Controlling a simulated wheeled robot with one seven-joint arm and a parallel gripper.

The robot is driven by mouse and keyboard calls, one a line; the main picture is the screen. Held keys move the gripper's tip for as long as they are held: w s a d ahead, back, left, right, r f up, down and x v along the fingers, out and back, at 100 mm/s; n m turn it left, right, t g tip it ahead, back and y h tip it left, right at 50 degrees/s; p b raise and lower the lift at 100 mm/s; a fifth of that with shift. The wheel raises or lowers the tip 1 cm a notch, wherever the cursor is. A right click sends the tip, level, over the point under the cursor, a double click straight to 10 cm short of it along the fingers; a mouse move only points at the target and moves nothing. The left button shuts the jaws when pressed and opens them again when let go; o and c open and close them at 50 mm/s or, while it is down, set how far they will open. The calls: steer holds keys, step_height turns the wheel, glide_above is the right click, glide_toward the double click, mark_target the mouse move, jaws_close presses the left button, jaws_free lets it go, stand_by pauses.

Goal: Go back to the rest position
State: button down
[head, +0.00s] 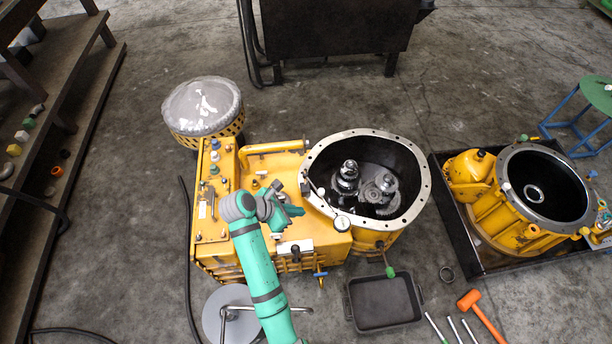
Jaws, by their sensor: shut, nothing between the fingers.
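My teal and grey arm reaches up from the bottom of the head view and bends to the right at its wrist. My gripper (297,211) is shut and empty, over the yellow transmission housing (270,172), just left of its round open bell. The fingertips are small here, and I cannot tell how high they are above the housing. Inside the bell, dark and metal gear shafts (347,180) stand upright. The bell's flange (425,190) is bare metal with bolt holes.
A black tray (347,306), an orange mallet (484,315) and several metal bars lie on the floor in front. A second yellow housing (510,232) sits in a dark bin at right. A round stool (228,318) stands near my arm. Wooden shelves (75,75) line the left.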

steer(key=s+d+f+m+t+y, duration=0.25)
steer(key=s+f+m, duration=0.2)
steer(key=s, duration=0.35)
steer(key=s+d+f+m+t+y, duration=0.2)
steer(key=s+f+m+y, duration=0.1)
steer(key=s+m, duration=0.3)
steer(key=s+d+r+m+t+y, duration=0.1)
steer(key=s+r+m+t, duration=0.5)
steer(key=s+r+m, duration=0.8)
steer(key=s+r, duration=0.4)
steer(key=r, duration=0.3)
steer(key=shift+r+t, duration=0.3)
steer(key=shift+t, duration=0.05)
stand_by(0.4)
